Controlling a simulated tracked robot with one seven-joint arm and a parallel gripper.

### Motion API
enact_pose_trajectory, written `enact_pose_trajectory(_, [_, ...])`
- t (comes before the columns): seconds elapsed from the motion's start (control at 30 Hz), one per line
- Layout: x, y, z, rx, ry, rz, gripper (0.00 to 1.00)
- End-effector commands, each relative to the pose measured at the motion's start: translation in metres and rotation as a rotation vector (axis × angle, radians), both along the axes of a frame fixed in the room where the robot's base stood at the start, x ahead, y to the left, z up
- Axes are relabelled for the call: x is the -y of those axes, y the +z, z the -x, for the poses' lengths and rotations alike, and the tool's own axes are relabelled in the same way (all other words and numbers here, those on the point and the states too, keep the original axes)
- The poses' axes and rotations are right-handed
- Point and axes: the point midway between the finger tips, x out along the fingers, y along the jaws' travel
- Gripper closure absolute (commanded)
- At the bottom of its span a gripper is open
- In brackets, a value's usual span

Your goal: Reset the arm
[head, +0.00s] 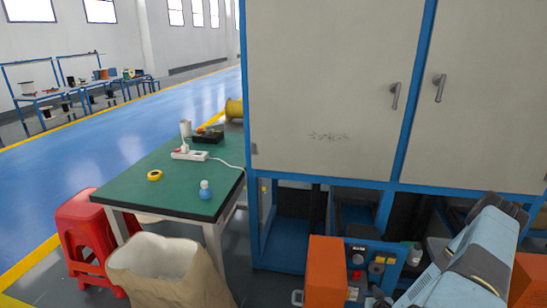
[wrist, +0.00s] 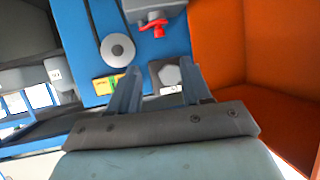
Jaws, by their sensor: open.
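My arm, light blue and grey, reaches in from the lower right in the head view, low in front of the blue-framed machine. My gripper (wrist: 158,82) shows in the wrist view with its two fingers apart and nothing between them. It faces a blue control panel (wrist: 92,18), which also shows in the head view (head: 386,252). A red knob (wrist: 154,26) and a round grey dial (wrist: 118,48) are on the panel beyond the fingertips. I cannot tell whether the fingers touch the panel. The fingertips are not clearly visible in the head view.
An orange box (head: 326,270) stands left of the panel; an orange surface (wrist: 218,45) lies close right of the fingers in the wrist view. Large cabinet doors (head: 330,80) rise above. A green table (head: 150,180), red stool (head: 80,215) and sack (head: 165,285) stand left.

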Motion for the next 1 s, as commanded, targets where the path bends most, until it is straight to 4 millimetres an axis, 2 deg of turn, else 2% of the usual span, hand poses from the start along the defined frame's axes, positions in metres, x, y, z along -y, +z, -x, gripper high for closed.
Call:
enact_pose_trajectory(0.23, [0.017,0.043,-0.033,-0.086,0.094,0.061,0.52])
enact_pose_trajectory(0.53, [0.028,0.106,-0.067,-0.205,0.173,0.131,0.52])
enact_pose_trajectory(1.0, [0.024,0.224,-0.099,-0.369,0.214,0.230,0.52])
